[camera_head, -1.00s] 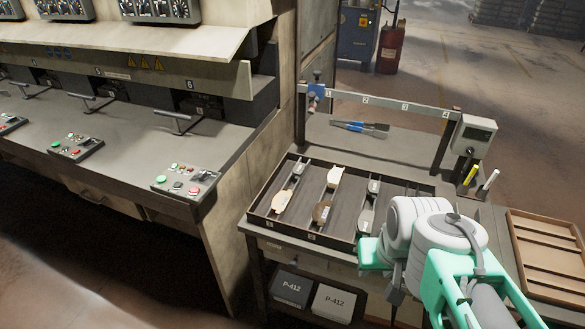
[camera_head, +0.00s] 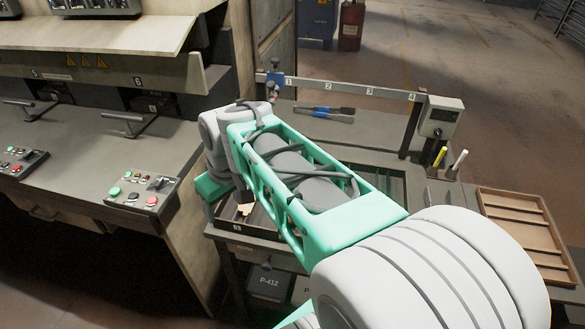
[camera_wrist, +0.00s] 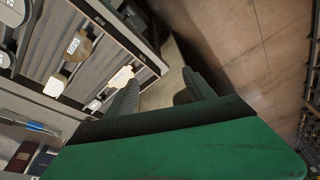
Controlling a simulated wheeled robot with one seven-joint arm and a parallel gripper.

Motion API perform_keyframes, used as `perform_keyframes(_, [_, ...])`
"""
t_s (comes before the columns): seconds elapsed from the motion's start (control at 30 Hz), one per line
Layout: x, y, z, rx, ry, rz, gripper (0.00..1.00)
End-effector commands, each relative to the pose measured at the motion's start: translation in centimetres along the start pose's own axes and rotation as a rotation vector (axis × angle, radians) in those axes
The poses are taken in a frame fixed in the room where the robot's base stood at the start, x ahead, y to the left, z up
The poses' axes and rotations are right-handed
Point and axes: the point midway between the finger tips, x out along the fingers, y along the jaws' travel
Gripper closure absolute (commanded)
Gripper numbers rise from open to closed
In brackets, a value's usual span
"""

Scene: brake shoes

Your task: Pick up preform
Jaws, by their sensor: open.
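The tray (camera_head: 240,231) stands on the workbench, mostly hidden behind my arm in the head view. A small cream piece (camera_head: 245,209) shows inside its left end. In the wrist view, the slotted tray (camera_wrist: 112,32) holds a cream piece (camera_wrist: 122,77), a brown round piece (camera_wrist: 77,47) and another pale piece (camera_wrist: 54,86). I cannot tell which one is the preform. My gripper (camera_wrist: 160,76) is open, with nothing between its two dark fingers. It is beside the tray's edge, with the left finger close to the cream piece in the picture.
A numbered rail (camera_head: 345,88) spans the back of the bench, with a blue-handled tool (camera_head: 325,113) near it. A grey box (camera_head: 440,117) and pens stand at the right. An empty wooden rack (camera_head: 522,230) is further right. Press control panels (camera_head: 140,192) are at the left.

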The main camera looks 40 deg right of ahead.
Motion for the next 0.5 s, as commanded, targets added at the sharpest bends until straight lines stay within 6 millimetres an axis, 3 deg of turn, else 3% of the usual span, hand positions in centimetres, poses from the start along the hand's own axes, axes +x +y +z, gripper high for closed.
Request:
perform_keyframes(0.03, [0.1, 2.9, -2.1, -0.026, -0.01, -0.019, 0.33])
perform_keyframes(0.1, [0.6, 7.0, -4.5, -0.094, -0.008, -0.05, 0.27])
perform_keyframes(0.23, [2.2, 16.1, -6.5, -0.217, 0.014, -0.1, 0.16])
perform_keyframes(0.4, [4.9, 27.9, -4.2, -0.369, 0.067, -0.142, 0.02])
perform_keyframes(0.5, [6.2, 32.3, -1.9, -0.434, 0.094, -0.15, 0.0])
